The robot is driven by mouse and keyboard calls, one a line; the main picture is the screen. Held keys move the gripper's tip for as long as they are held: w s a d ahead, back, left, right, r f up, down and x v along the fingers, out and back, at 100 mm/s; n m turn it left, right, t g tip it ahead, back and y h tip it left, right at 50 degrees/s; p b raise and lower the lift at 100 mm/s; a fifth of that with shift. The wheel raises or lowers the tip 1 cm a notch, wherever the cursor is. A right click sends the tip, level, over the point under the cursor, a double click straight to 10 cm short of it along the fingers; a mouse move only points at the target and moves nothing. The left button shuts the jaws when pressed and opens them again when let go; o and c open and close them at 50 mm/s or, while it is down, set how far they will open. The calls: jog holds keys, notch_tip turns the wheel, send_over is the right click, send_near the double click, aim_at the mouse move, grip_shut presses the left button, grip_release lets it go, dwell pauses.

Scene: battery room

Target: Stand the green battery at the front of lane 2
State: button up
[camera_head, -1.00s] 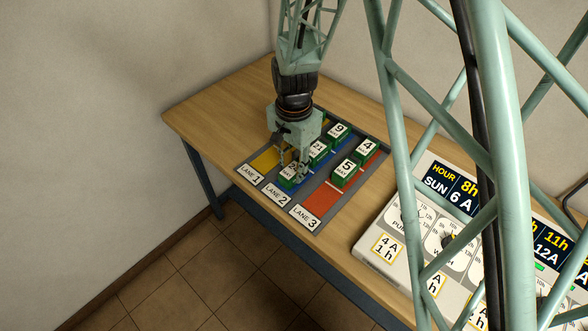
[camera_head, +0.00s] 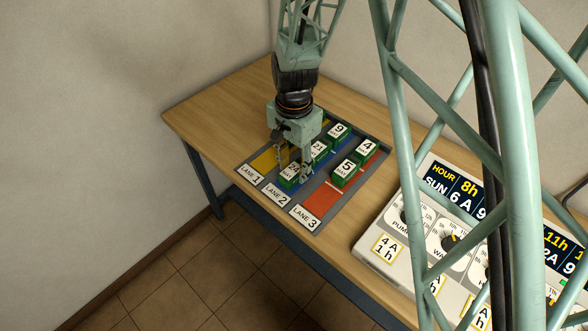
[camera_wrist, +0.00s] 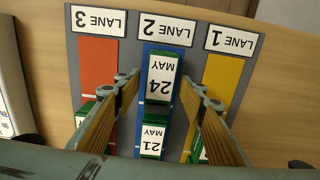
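A green battery with a white "24 MAY" top (camera_head: 291,172) stands upright on the blue strip of lane 2, the frontmost one there; it also shows in the wrist view (camera_wrist: 161,78). A bit of bare blue (camera_wrist: 161,50) lies between it and the LANE 2 label (camera_wrist: 163,29). My gripper (camera_head: 293,165) is low over it and open. In the wrist view the fingers (camera_wrist: 163,90) stand on both sides of the battery with gaps. Behind it is the green "21 MAY" battery (camera_wrist: 152,140), then the "9" battery (camera_head: 337,131).
Lane 3 has green batteries "5" (camera_head: 347,168) and "4" (camera_head: 367,147); its red front (camera_head: 321,200) is bare. Lane 1's yellow front (camera_head: 267,160) is bare, with a partly hidden green battery (camera_wrist: 197,148) farther back. A control panel (camera_head: 380,250) stands to the right.

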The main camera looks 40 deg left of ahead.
aim_at(294, 168)
notch_tip(294, 168, up, 11)
jog(key=shift+p, duration=0.4)
dwell(0.8)
dwell(0.3)
